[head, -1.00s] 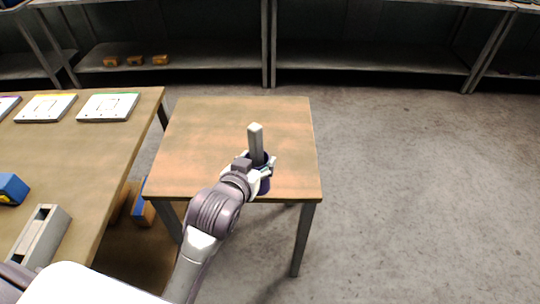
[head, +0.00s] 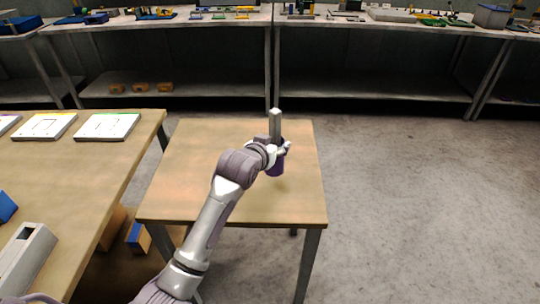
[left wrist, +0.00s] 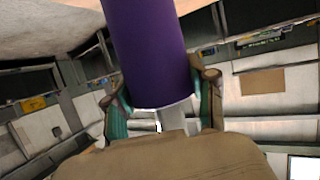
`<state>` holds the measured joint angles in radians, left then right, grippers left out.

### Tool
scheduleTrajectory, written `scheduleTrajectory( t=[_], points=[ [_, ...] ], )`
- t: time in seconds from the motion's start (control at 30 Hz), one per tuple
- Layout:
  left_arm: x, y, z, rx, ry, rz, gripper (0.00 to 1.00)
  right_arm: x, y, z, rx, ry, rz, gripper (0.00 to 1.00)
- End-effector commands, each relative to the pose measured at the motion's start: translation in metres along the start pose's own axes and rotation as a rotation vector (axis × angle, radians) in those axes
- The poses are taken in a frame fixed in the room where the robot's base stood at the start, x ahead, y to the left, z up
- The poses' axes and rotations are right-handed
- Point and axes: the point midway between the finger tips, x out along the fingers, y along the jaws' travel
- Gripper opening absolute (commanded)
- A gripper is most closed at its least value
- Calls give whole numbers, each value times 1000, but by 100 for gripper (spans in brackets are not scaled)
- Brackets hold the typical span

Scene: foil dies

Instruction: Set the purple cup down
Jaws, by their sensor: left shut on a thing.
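The purple cup (head: 277,169) is upright over the right half of the small wooden table (head: 190,180) in the head view. A grey bar (head: 275,123) stands up out of it. My left gripper (head: 276,150) is shut around the cup's upper part. In the left wrist view the purple cup (left wrist: 150,50) fills the top middle, between the two fingers of my left gripper (left wrist: 165,98). The grey bar (left wrist: 172,118) shows beyond its rim. I cannot tell whether the cup's base touches the table. My right gripper is not in view.
A workbench (head: 85,180) with flat white panels (head: 107,126) stands at the left, with a grey holder (head: 25,262) near its front. The small table's top is otherwise clear. Shelving (head: 370,80) runs along the back. Open floor (head: 420,200) lies at the right.

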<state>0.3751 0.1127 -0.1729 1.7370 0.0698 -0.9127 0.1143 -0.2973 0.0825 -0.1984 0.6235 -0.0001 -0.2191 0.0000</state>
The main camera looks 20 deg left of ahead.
Motion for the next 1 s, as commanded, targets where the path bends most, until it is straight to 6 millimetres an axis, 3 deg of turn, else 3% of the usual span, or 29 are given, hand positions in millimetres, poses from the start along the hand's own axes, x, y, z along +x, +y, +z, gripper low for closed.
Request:
scheduleTrajectory(
  t=[0.23, 0.53, 0.97, 1.0],
  points=[
    [21, -20, 6, -1, 6, 0, 1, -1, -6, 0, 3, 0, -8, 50],
    [35, -20, 39, -2, 4, 1, 1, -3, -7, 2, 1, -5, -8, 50],
    [38, -20, 46, -1, 6, 1, 1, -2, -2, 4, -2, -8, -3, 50],
    [38, -20, 48, -1, 1, 1, 63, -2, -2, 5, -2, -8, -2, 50]
  ],
)
